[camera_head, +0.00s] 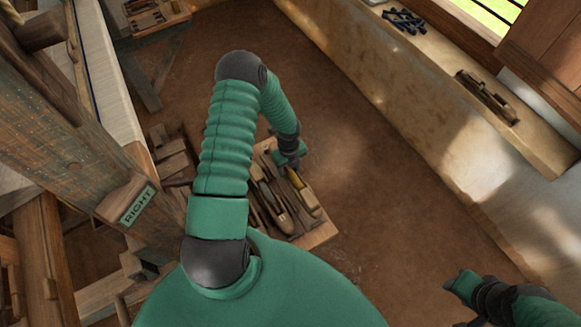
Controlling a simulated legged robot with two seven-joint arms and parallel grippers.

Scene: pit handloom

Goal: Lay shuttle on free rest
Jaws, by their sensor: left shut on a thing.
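A wooden rack (318,237) low beside the loom holds wooden shuttles lying lengthwise on it. My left gripper (290,163) is over the rack's far end, shut on the far end of a shuttle with a yellowish top (304,194). This shuttle lies along the right side of the rack; I cannot tell whether it touches the rack or is just above it. Another shuttle (272,206) lies to its left, with darker narrow pieces further left. My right gripper (458,284) is at the lower right, away from the rack; its fingers are too small to read.
A pale ledge (440,75) along the wall holds dark pieces (404,20) and a wooden tool (487,96). A small wooden stand (157,16) is at the back. Bare brown floor (370,190) lies right of the rack.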

